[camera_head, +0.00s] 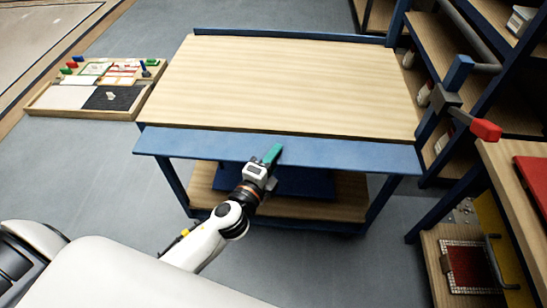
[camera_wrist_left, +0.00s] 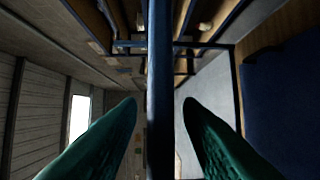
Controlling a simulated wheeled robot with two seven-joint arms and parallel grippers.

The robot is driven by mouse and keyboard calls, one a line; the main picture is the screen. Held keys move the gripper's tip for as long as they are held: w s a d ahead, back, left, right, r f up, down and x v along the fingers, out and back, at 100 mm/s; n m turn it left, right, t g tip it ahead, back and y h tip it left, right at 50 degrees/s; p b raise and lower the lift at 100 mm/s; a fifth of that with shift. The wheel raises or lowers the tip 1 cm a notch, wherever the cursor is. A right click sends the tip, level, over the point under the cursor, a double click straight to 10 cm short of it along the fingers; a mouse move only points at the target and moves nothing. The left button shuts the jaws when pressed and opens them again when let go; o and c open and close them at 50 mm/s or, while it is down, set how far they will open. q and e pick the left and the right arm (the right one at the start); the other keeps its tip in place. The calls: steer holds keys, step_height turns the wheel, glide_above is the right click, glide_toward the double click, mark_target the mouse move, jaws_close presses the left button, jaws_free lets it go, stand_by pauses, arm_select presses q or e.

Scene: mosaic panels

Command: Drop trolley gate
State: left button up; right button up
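The trolley (camera_head: 290,80) has a bare wooden top deck. Its gate is a long blue panel (camera_head: 330,153) along the near edge of that deck. My left gripper (camera_head: 272,154) is at the middle of the gate, with its teal fingers at the panel's edge. In the left wrist view a dark blue bar, apparently the gate seen edge-on (camera_wrist_left: 160,80), runs between the two fingers (camera_wrist_left: 160,108). A gap shows on each side of it, so the gripper is open around it. I cannot tell the gate's exact tilt. My right gripper is not in view.
A wooden tray (camera_head: 42,112) with coloured pieces lies on the floor at the left. Blue-framed shelving (camera_head: 480,55) stands at the right. A grey bar with a red tip (camera_head: 485,130) juts out there, beside a wooden bench (camera_head: 515,180). Grey floor (camera_head: 110,180) is open at the left.

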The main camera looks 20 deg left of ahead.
arm_select(q)
steer(key=shift+s, duration=0.1)
steer(key=shift+s, duration=0.35)
steer(key=s+a+b, duration=0.1)
steer(key=s+b, duration=0.1)
steer(key=s, duration=0.9)
steer(key=shift+a+r, duration=0.2)
steer(key=shift+r, duration=0.05)
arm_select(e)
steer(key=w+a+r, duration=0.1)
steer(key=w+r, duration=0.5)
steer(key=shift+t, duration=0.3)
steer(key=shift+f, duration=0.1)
